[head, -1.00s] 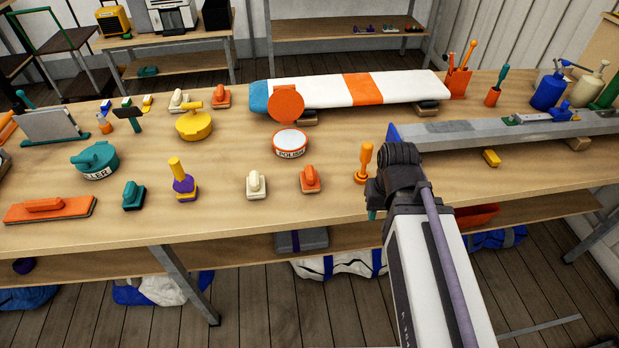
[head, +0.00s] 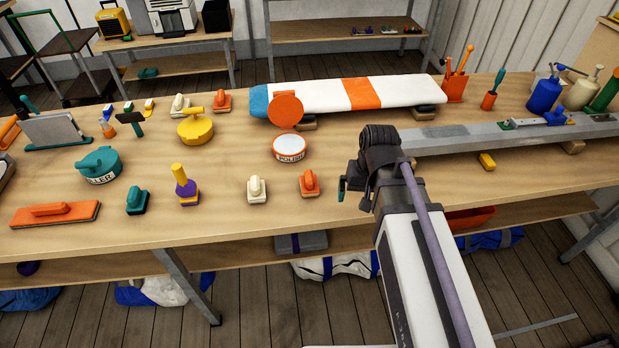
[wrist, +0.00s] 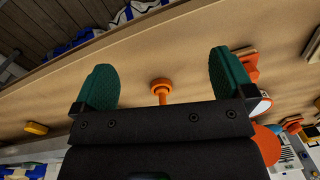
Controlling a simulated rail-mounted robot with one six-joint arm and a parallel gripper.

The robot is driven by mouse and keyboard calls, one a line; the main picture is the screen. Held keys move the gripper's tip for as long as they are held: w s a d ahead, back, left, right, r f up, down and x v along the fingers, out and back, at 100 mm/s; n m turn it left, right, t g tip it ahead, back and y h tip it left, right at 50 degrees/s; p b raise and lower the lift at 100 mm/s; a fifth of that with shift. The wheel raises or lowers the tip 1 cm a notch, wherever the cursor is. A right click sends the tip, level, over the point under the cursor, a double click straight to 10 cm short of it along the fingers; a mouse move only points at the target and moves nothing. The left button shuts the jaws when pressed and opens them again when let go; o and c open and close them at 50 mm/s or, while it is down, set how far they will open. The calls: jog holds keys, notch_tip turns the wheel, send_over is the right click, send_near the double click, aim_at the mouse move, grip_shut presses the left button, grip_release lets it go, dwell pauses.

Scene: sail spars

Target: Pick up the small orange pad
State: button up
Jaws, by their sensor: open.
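A small orange pad with a knob handle (head: 310,183) sits on the bench near the front edge, left of my gripper. A similar orange pad (head: 222,101) stands farther back, beside a cream one. My gripper (head: 346,188) is over the bench, mostly hidden behind its own wrist in the head view. In the wrist view its two green fingers (wrist: 162,62) are wide apart and empty. An orange round-topped tool (wrist: 161,87) shows below, between the fingers. An orange pad (wrist: 251,70) shows partly behind the right finger.
A cream pad (head: 257,189) stands left of the front orange pad. A polish tin (head: 290,148) and a white sail spar (head: 325,92) lie behind it. A grey metal spar (head: 470,137) lies to the right. The bench front between the pads is clear.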

aim_at(310, 175)
jog(key=w+a+r+m+y+p, duration=0.1)
jog(key=w+a+r+m+y, duration=0.3)
jog(key=w+a+m, duration=0.9)
jog(key=s+f+m+b, duration=0.1)
jog(key=f, duration=0.1)
jog(key=s+d+f+m+b, duration=0.1)
jog(key=b, duration=0.1)
jog(key=s+f+m+b, duration=0.1)
jog(key=f+b, duration=0.1)
jog(key=shift+s+d+f+g, duration=0.1)
jog(key=shift+d+f+g, duration=0.2)
jog(key=shift+a, duration=0.15)
jog(key=b+x, duration=0.5)
jog(key=shift+f, duration=0.2)
jog(key=shift+r, duration=0.25)
jog(key=c, duration=0.9)
jog(key=shift+c, duration=0.2)
